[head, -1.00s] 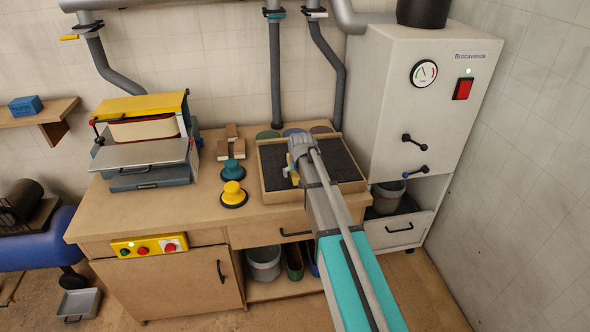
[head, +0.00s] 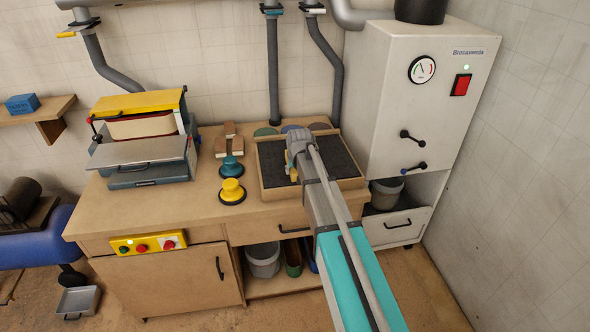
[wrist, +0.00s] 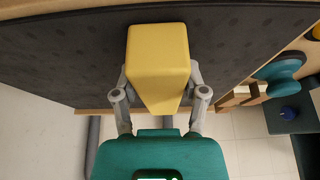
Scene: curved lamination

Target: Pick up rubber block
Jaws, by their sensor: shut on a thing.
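A yellow block (wrist: 158,45), which I take to be the rubber block, sits between the fingers of my gripper (wrist: 160,88) in the wrist view. The fingers are shut on its two sides. In the head view my gripper (head: 297,152) is over the left part of the dark-lined wooden tray (head: 265,180). A bit of yellow shows at its left side there, and my arm hides the rest. I cannot tell whether the block touches the dark mat or is lifted clear.
Left of the tray stand a yellow knobbed tool (head: 232,190) and a teal one (head: 231,168), with small wooden-backed blocks (head: 229,146) behind. A sanding machine (head: 145,150) fills the bench's left. A white cabinet (head: 415,100) rises at the right.

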